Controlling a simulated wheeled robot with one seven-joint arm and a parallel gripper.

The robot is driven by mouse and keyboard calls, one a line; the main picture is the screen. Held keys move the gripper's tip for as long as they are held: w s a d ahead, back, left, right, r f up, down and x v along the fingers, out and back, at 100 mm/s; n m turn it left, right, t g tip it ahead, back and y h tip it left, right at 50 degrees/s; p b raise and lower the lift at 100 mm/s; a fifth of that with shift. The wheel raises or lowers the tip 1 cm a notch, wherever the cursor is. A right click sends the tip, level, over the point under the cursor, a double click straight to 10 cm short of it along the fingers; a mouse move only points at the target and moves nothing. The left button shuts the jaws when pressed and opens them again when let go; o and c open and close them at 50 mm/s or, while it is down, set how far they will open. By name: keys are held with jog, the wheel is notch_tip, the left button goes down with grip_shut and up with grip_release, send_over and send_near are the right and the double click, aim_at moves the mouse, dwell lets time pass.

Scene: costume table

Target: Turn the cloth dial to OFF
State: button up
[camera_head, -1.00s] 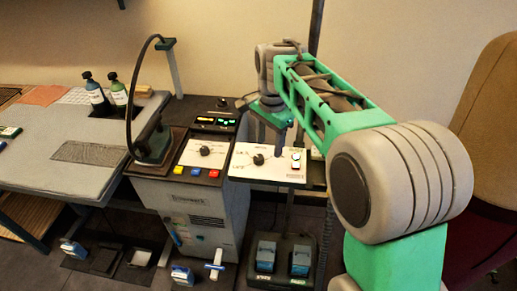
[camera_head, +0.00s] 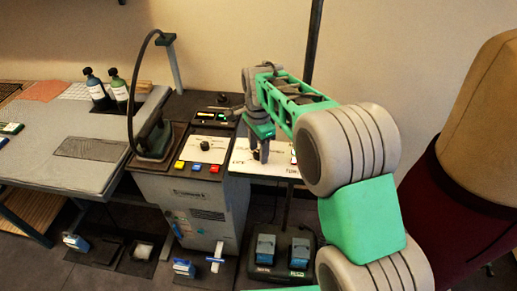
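A white panel (camera_head: 238,167) to the right of the steam station carries a dark dial (camera_head: 257,154), mostly hidden by my gripper. The lettering at the panel's left looks like "OFF"; the lettering at the right is partly covered by my arm. I cannot tell where the dial points. My gripper (camera_head: 262,154) points down at the dial, its fingers at or around it. Contact and finger gap are too small to tell. A second panel on the station to the left has its own dark knob (camera_head: 205,146).
Red, blue and yellow buttons (camera_head: 197,167) sit below the left panel. An iron (camera_head: 153,138) stands left of it, by the padded table (camera_head: 40,170) with two bottles (camera_head: 108,90). Foot pedals (camera_head: 279,253) are on the floor. A mannequin (camera_head: 480,140) stands at the right.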

grip_shut()
dwell(0.3)
jog(key=shift+n, duration=0.3)
jog(key=n, duration=1)
jog(key=shift+n, duration=0.3)
dwell(0.5)
jog(key=shift+o, duration=0.3)
grip_release()
